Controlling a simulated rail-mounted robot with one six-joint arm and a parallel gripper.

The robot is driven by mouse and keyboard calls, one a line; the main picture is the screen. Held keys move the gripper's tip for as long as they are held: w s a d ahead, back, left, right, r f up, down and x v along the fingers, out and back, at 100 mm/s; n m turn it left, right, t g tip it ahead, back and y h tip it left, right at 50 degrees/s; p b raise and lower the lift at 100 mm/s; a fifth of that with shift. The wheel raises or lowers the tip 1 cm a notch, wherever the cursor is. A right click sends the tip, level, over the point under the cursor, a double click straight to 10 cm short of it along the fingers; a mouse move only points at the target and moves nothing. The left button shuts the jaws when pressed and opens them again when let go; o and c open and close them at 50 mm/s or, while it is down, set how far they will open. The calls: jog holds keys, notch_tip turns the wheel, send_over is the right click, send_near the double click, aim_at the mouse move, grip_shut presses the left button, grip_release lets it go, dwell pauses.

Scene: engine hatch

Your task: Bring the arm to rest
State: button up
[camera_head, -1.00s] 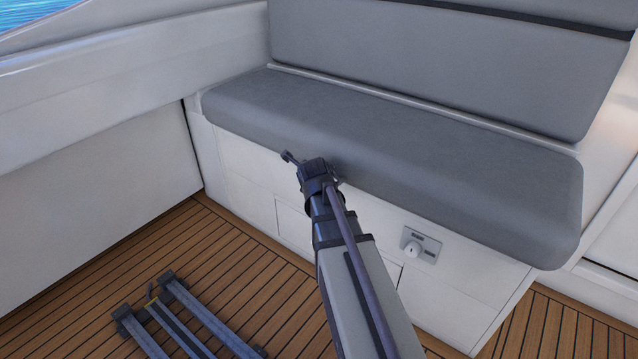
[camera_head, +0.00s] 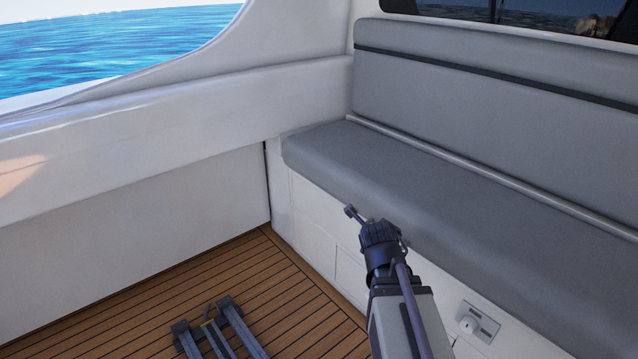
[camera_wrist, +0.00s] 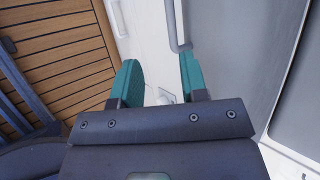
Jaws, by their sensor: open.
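My gripper (camera_wrist: 160,64) shows in the wrist view with two green fingers spread apart and nothing held between them. Beyond them is a white panel with a small pale fitting (camera_wrist: 166,97). In the head view my arm reaches up from the lower right and its wrist (camera_head: 380,245) is in front of the bench's white front panel, near the cushion edge. The fingers cannot be made out clearly there.
The grey bench cushion (camera_head: 430,190) and its backrest (camera_head: 500,95) are at the right. A latch plate (camera_head: 478,322) sits on the bench front. The wooden deck (camera_head: 270,290) is open at the lower left, beside a white side wall (camera_head: 150,240).

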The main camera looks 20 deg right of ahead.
jog(key=s+a+f+n+g+y, duration=0.4)
jog(key=a+n, duration=0.6)
jog(key=n, duration=0.5)
jog(key=s+a+f+n+g+y, duration=0.1)
jog(key=s+a+n+g, duration=0.35)
jog(key=a+n, duration=0.8)
jog(key=d+r+n+p, duration=0.1)
jog(key=r+p, duration=1.5)
jog(key=p, duration=0.1)
jog(key=d+r+n+t+p, duration=0.1)
jog(key=d+r+p, duration=0.1)
jog(key=r+p, duration=1.4)
jog(key=shift+s+d+r+p, duration=0.25)
jog(key=shift+s+r+p, duration=0.15)
jog(key=shift+r, duration=0.35)
